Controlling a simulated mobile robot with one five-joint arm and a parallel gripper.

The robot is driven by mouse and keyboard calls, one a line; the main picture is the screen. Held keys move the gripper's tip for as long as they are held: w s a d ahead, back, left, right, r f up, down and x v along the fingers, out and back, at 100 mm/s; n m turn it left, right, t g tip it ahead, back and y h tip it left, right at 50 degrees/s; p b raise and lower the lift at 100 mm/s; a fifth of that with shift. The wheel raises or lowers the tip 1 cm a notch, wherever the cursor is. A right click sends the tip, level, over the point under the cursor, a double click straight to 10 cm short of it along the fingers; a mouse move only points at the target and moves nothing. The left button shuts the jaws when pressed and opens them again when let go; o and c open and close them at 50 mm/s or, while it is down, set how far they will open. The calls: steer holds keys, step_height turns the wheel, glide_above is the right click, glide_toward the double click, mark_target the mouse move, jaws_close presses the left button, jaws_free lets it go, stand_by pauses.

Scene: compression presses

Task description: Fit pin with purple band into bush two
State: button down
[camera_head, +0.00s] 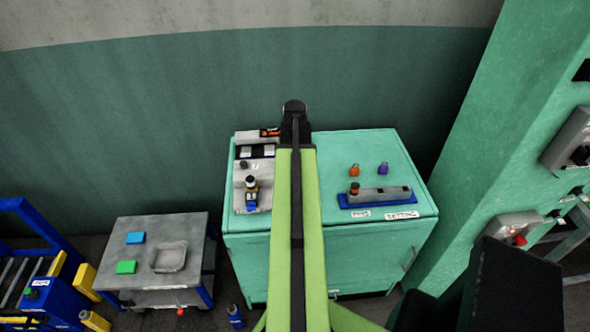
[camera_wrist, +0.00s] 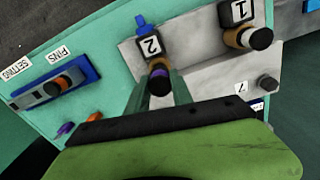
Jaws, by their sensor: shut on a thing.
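My gripper (camera_wrist: 158,92) is shut on the pin with the purple band (camera_wrist: 160,84), with its black head towards the wrist camera. The pin lines up with the bush marked 2 (camera_wrist: 150,46) in the wrist view. Whether its lower end is inside the bush or above it is hidden. In the head view, my arm covers the pin and bush two.
A blue pin rack (camera_head: 378,198) with a grey block and an orange-banded pin (camera_head: 354,188) stands right on the green cabinet (camera_head: 330,222). Small orange (camera_head: 354,170) and purple (camera_head: 383,168) pieces lie behind it. A grey side table (camera_head: 190,229) stands left.

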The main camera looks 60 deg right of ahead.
steer(key=shift+f+b, duration=1.55)
steer(key=shift+f, duration=0.1)
steer(key=c, duration=1)
jaws_free()
steer(key=shift+c, duration=0.2)
steer(key=shift+r, duration=0.1)
step_height(320, 180, up, 17)
steer(key=p, duration=1.7)
steer(key=shift+r, duration=0.15)
